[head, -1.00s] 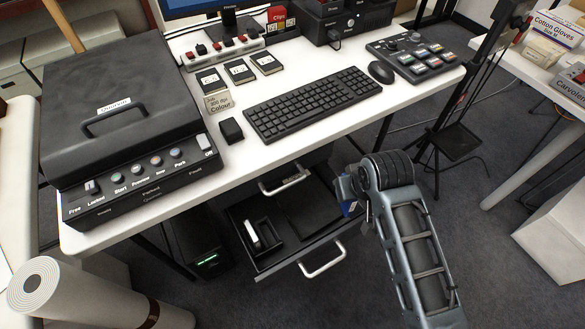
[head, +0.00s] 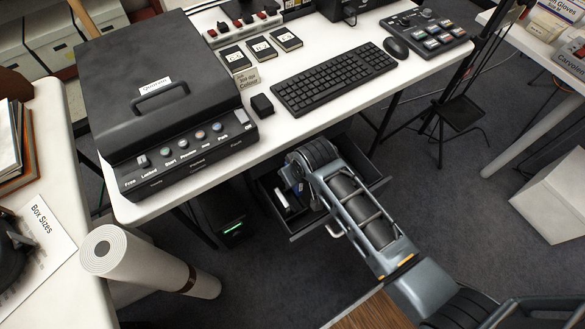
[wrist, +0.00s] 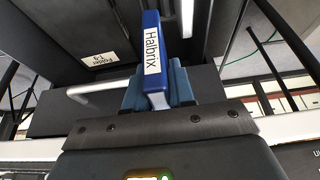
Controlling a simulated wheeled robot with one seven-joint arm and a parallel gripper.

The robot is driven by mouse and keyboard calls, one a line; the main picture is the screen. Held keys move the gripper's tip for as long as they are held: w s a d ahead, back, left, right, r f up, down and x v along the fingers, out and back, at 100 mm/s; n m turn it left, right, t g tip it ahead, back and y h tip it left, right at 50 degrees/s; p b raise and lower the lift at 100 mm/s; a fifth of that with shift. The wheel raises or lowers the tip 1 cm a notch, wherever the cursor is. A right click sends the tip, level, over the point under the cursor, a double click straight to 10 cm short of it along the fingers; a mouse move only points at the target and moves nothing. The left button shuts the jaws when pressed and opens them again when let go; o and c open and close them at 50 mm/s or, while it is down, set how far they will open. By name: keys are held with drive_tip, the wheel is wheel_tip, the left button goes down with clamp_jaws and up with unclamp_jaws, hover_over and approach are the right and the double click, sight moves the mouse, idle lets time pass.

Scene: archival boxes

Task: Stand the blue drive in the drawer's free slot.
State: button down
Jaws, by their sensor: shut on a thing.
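My gripper (wrist: 160,92) is shut on the blue drive (wrist: 152,30), which has a white label reading "Halbrix" and points away from the wrist. In the head view my gripper (head: 295,182) is over the left part of the open drawer (head: 308,230), and my arm covers much of the drawer. A dark drive with a white face (head: 281,198) stands in the drawer left of my gripper. It appears as a white strip (wrist: 187,18) right of the blue drive in the wrist view. The free slot is hidden in the head view. I cannot tell whether the blue drive touches the drawer.
The white desk (head: 262,130) is above the drawer, with a black scanner case (head: 155,85), a keyboard (head: 333,77) and a small black block (head: 262,105). A computer unit with a green light (head: 233,228) is under the desk. A paper roll (head: 150,262) is at left.

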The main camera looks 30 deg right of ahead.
sight(301, 190)
drive_tip(key=shift+s+f, duration=0.1)
drive_tip(key=shift+f, duration=0.25)
drive_tip(key=shift+d+f+b, duration=0.1)
drive_tip(key=shift+f+b, duration=2.2)
drive_tip(key=shift+f, duration=0.3)
drive_tip(key=shift+f+b, duration=1.25)
drive_tip(key=shift+f, duration=0.65)
drive_tip(key=shift+f+b, duration=0.7)
drive_tip(key=shift+f, duration=0.25)
drive_tip(key=c, duration=0.9)
unclamp_jaws()
drive_tip(key=shift+r, duration=0.1)
drive_tip(key=p+v, duration=0.1)
drive_tip(key=v, duration=0.6)
drive_tip(key=shift+s+r, duration=0.2)
drive_tip(key=shift+r, duration=0.05)
